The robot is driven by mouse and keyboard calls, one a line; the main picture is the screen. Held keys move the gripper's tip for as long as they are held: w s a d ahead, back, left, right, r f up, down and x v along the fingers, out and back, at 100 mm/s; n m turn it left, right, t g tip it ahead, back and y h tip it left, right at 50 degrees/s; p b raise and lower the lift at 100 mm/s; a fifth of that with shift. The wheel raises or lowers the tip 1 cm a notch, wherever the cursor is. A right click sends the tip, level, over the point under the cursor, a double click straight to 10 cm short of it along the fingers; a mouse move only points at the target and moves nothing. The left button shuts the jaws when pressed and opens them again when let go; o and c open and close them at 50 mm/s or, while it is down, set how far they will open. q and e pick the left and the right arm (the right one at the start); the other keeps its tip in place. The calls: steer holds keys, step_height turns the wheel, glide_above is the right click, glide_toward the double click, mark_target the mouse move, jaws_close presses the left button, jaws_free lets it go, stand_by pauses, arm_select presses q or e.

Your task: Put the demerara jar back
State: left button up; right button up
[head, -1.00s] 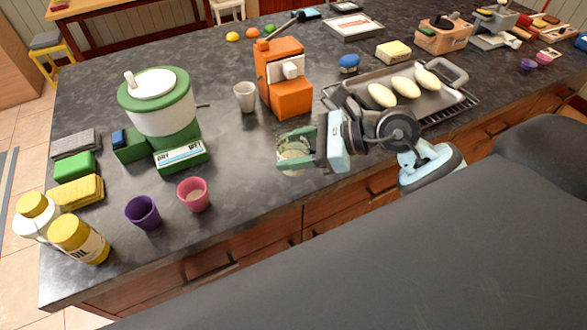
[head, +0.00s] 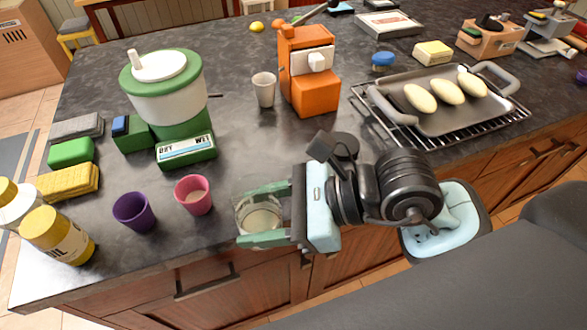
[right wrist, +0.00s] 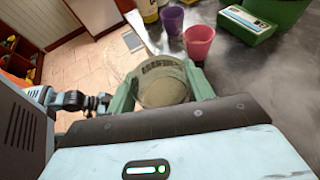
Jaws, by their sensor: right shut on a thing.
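A clear glass jar (head: 260,216) with pale contents is between the green fingers of my right gripper (head: 255,213); I take it for the demerara jar. The gripper is shut on its sides. In the head view it overlaps the counter's front edge, just right of the pink cup. In the right wrist view the jar (right wrist: 164,84) sits between both fingers, with dark lettering near its rim that I cannot read. My left gripper is not in view.
A pink cup (head: 194,195) and a purple cup (head: 133,212) stand left of the jar. Behind are a green-and-white food processor (head: 166,95), a pale cup (head: 264,90) and an orange machine (head: 311,80). A tray (head: 450,118) on a rack is at right. Counter (head: 235,150) between them is clear.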

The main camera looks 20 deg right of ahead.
mark_target(272, 196)
steer(key=w+d+b, duration=0.1)
steer(key=b, duration=0.1)
steer(key=w+d+f+b, duration=0.1)
steer(key=w+b, duration=0.1)
steer(key=b, duration=0.1)
steer(key=shift+w+d+f, duration=0.15)
steer(key=shift+w+d, duration=0.05)
steer(key=shift+d, duration=0.1)
steer(key=w+d, duration=0.2)
steer(key=w, duration=0.1)
steer(key=shift+w+d, duration=0.3)
steer(key=shift+d, duration=0.1)
steer(key=w+d, duration=0.1)
steer(key=w, duration=0.1)
steer(key=w+d, duration=0.2)
steer(key=shift+w+d+f, duration=0.1)
steer(key=shift+w+d, duration=0.2)
steer(key=shift+w, duration=0.05)
steer(key=shift+w+d, duration=0.15)
steer(key=shift+w, duration=0.05)
steer(key=shift+f, duration=1.6)
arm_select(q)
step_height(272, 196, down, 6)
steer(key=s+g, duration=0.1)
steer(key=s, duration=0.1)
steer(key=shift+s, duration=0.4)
arm_select(e)
steer(key=shift+f, duration=0.2)
